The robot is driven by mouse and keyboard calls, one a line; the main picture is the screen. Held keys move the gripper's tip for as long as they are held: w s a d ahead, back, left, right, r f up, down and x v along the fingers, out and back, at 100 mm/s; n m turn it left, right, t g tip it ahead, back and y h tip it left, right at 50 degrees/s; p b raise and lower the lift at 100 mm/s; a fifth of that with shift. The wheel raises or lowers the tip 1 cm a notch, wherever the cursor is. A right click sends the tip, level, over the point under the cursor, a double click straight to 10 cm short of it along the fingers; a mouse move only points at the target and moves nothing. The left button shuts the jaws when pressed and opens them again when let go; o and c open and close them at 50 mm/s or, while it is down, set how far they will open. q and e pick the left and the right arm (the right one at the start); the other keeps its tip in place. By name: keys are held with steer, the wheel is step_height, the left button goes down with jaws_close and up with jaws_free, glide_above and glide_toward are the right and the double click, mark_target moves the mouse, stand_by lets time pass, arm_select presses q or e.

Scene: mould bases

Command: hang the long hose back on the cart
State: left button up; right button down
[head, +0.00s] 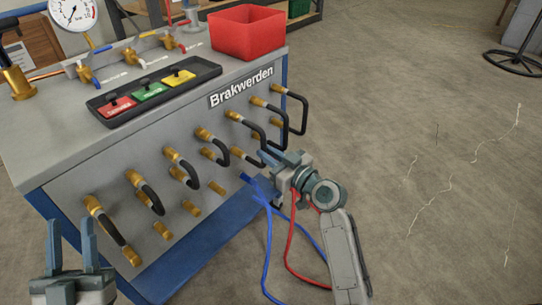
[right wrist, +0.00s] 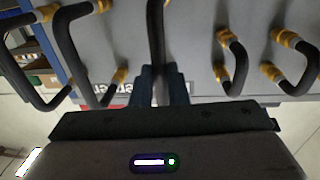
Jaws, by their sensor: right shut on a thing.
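The cart (head: 225,85) is a grey bench marked "Brakwerden". Its front panel carries brass fittings and several black hose loops. The right-hand loop (head: 304,112) in the head view is one of the longer ones. My right gripper (head: 264,160) is at the front panel, right of centre. In the right wrist view its fingers (right wrist: 158,85) are shut on a black hose (right wrist: 157,35) that runs up between them. Whether both ends of this hose are on fittings is hidden. My left gripper (head: 72,243) is open and empty, in front of the panel's left end.
Blue (head: 268,240) and red (head: 288,245) lines hang below my right gripper; their ends are unclear. On the cart top are a red bin (head: 248,35), a dark tray (head: 205,75) with coloured blocks, brass valves and a gauge (head: 73,12).

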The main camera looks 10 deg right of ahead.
steer(key=shift+r, duration=0.1)
steer(key=c, duration=0.9)
jaws_free()
steer(key=shift+c, duration=0.2)
steer(key=v, duration=0.7)
stand_by(0.5)
